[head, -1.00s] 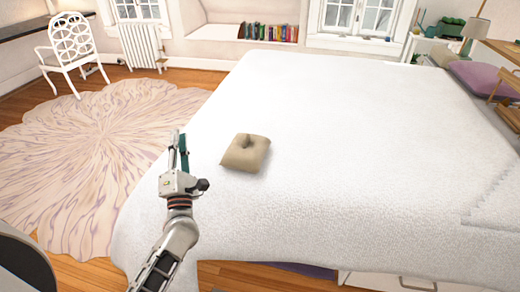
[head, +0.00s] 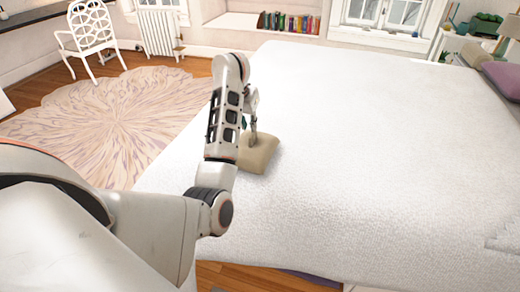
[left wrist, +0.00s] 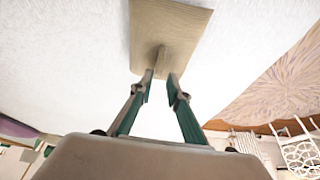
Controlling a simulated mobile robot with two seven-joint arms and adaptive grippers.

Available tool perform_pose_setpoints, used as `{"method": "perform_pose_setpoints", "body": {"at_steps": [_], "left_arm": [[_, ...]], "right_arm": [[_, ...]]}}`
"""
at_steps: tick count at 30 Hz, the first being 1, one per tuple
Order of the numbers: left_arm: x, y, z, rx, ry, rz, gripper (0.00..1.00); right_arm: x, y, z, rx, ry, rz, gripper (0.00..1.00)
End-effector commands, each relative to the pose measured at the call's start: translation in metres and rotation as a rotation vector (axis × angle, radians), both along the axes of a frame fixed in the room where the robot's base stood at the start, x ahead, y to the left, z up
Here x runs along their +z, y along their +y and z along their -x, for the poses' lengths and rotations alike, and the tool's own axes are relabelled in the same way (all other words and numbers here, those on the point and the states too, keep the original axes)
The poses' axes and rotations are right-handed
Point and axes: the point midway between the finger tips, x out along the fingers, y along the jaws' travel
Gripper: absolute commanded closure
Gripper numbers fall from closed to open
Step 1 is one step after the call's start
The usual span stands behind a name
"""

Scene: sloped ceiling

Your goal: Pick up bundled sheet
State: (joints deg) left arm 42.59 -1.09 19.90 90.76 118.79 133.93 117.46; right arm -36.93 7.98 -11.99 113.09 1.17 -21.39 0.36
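The bundled sheet (head: 262,155) is a tan, cushion-like bundle with a small knob on top. It lies on the white bed (head: 370,190), near the bed's left side. My left gripper (head: 252,138) points down at the knob, with my arm partly covering the bundle's left side. In the left wrist view the bundle (left wrist: 170,25) is at the top. There the left gripper (left wrist: 160,77) is open, its two green-backed fingertips on either side of the knob's end. I cannot tell whether they touch it. My right gripper is not in view.
The bed around the bundle is clear. A round patterned rug (head: 110,115) lies on the wooden floor at the left, with a white chair (head: 90,38) behind it. Books (head: 288,22) stand in a niche at the back. A purple pillow (head: 503,80) is at the far right.

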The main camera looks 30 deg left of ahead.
Motion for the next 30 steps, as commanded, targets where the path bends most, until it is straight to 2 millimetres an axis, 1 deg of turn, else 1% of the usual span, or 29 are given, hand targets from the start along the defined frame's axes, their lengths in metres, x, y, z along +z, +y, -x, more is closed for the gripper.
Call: {"method": "perform_pose_setpoints", "body": {"at_steps": [2, 7, 11, 15, 18, 22, 28, 29, 30], "left_arm": [[-0.007, -0.003, -0.002, 0.003, 0.001, 0.017, 0.83], [-0.024, -0.001, -0.009, 0.004, 0.004, 0.013, 0.83], [-0.036, 0.001, -0.014, 0.002, 0.003, 0.010, 0.83], [-0.056, 0.004, -0.022, 0.002, 0.005, 0.008, 0.83], [-0.067, 0.004, -0.026, 0.002, 0.003, 0.009, 0.83], [-0.072, 0.004, -0.030, 0.002, 0.000, 0.010, 0.83], [-0.071, 0.004, -0.030, 0.002, -0.001, 0.010, 0.83], [-0.071, 0.004, -0.030, 0.002, -0.001, 0.010, 0.89], [-0.071, 0.004, -0.030, 0.002, -0.001, 0.010, 0.99]], "right_arm": [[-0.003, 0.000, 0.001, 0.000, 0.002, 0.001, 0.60], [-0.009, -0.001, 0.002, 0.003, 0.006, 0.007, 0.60], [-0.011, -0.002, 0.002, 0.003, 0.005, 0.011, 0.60], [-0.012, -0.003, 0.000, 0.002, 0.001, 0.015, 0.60], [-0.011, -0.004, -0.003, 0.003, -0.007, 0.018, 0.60], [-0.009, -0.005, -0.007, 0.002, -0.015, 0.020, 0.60], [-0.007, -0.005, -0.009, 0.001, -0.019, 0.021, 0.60], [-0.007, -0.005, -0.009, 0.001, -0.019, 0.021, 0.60], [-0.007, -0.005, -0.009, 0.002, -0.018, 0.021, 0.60]]}}
